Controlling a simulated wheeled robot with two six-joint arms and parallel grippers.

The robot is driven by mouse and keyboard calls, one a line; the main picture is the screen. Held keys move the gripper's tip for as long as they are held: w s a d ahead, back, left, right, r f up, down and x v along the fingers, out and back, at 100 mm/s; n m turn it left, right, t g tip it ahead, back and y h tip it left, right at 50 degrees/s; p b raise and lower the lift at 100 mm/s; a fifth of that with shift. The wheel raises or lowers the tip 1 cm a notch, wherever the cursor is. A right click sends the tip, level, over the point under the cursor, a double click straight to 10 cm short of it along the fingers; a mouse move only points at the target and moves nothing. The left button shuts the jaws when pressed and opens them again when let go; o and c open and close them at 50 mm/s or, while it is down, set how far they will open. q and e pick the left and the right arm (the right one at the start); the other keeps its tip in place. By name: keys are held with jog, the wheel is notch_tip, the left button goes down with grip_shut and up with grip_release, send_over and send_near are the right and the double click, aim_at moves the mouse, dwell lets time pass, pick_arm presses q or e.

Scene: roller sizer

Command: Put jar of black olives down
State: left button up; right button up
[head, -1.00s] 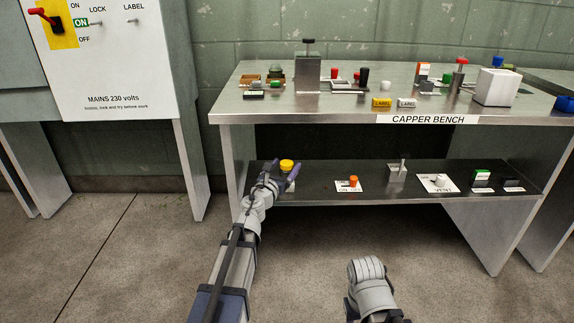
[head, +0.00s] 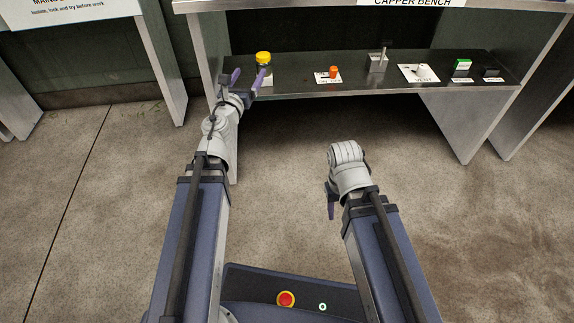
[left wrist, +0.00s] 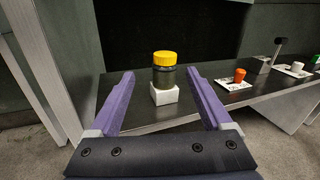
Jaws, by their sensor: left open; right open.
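The jar of black olives (head: 264,61) has a yellow lid and a dark body. It stands upright on a small white block (left wrist: 164,95) at the left end of the lower shelf. My left gripper (head: 246,79) is open, its purple fingers pointing at the jar. In the left wrist view the jar (left wrist: 165,72) shows beyond and between the fingertips, with clear gaps on both sides. My right gripper (head: 331,206) hangs low in front of the bench, away from the shelf; only part of a purple finger shows.
The lower shelf (head: 295,83) also carries an orange knob (head: 334,72), a grey lever switch (head: 378,60), a vent lever plate (head: 419,73) and a green-topped switch (head: 463,65). The bench's left leg (head: 200,45) stands close to my left gripper. Open floor lies in front.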

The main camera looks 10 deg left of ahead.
pick_arm(q)
jog(key=s+d+f+n+g+y, duration=0.4)
jog(key=f+n, duration=0.4)
jog(key=n, duration=0.5)
jog(key=s+d+f+n+g+y, duration=0.2)
jog(key=s+f+n+g, duration=0.35)
jog(key=n, duration=0.65)
jog(key=s+d+f+n+g+h, duration=0.2)
jog(key=s+d+f+n+g, duration=0.1)
jog(key=s+d, duration=0.3)
jog(key=s+d+f+n+g+h, duration=0.1)
jog(key=s+d+f+n+g, duration=0.2)
jog(key=s, duration=0.6)
jog(key=d+f+g, duration=0.2)
jog(key=d+g, duration=0.1)
jog(key=shift+s+d+f+n+h, duration=0.2)
jog(key=shift+f+n+h, duration=0.1)
jog(key=shift+h, duration=0.1)
